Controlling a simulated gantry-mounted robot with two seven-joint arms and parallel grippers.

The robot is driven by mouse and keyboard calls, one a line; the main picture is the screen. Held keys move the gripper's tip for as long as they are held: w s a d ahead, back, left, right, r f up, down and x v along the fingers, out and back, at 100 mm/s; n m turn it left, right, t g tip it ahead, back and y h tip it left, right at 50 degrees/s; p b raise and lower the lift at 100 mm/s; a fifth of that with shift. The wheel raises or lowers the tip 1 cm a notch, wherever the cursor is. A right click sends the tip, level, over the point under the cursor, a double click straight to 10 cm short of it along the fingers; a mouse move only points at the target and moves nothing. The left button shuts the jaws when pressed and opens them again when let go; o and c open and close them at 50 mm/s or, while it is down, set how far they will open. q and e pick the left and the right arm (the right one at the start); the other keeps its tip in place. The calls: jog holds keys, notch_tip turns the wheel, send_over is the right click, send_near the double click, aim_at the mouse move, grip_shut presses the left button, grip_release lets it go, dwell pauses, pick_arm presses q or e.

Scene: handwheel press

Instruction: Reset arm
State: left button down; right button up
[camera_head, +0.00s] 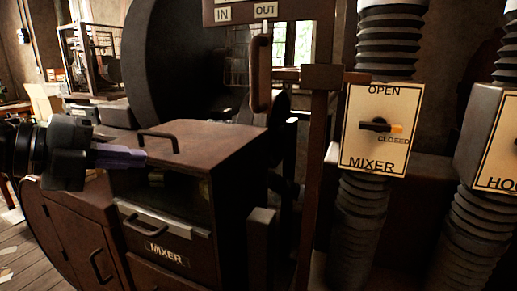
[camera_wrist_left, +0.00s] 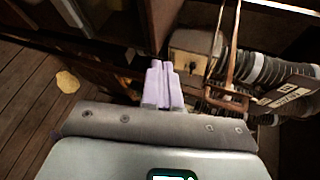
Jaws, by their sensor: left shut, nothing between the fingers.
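My left gripper (camera_head: 121,156) comes in from the left in the head view. Its pale purple fingers are together and hold nothing. In the head view its fingertips lie near the left edge of the brown mixer box (camera_head: 205,145), close to the dark handle (camera_head: 158,138) on the box's lid; I cannot tell whether they touch. In the left wrist view the gripper's two fingers (camera_wrist_left: 161,80) point up the picture, side by side and shut. My right gripper is in neither view.
A lever with a brown grip (camera_head: 261,75) stands under the IN/OUT sign (camera_head: 240,12). A MIXER switch panel (camera_head: 374,130) is on a ribbed pipe (camera_head: 362,225) at the right. A large dark wheel (camera_head: 170,60) is behind the box. Wooden floor (camera_head: 45,262) shows at lower left.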

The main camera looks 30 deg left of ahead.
pick_arm(q)
jog(key=w+d+f+g+h+p, duration=0.25)
jog(key=w+d+f+p, duration=0.2)
jog(key=f, duration=0.25)
jog(key=w+d+f+g+h+p, duration=0.25)
jog(key=d+f+g+p, duration=0.2)
jog(key=f, duration=0.35)
jog(key=s+d+f+n+t+h+p, duration=0.1)
jog(key=s+d+f+n+p, duration=0.15)
jog(key=d+f+p, duration=0.4)
jog(key=s+d+f+n+t+h+p, duration=0.1)
jog(key=d+f+n+h+p, duration=0.2)
jog(key=d, duration=0.6)
jog(key=s+a+f+n+g+y+p, duration=0.5)
jog(key=s+f+n+y, duration=0.4)
jog(key=s+n+y, duration=0.5)
notch_tip(320, 180, up, 37)
jog(key=a+h+p, duration=0.1)
jog(key=p, duration=3.7)
jog(key=shift+s+a+r+n+p, duration=0.15)
jog(key=shift+s+a+n+p, duration=0.1)
jog(key=shift+s+n+p, duration=0.15)
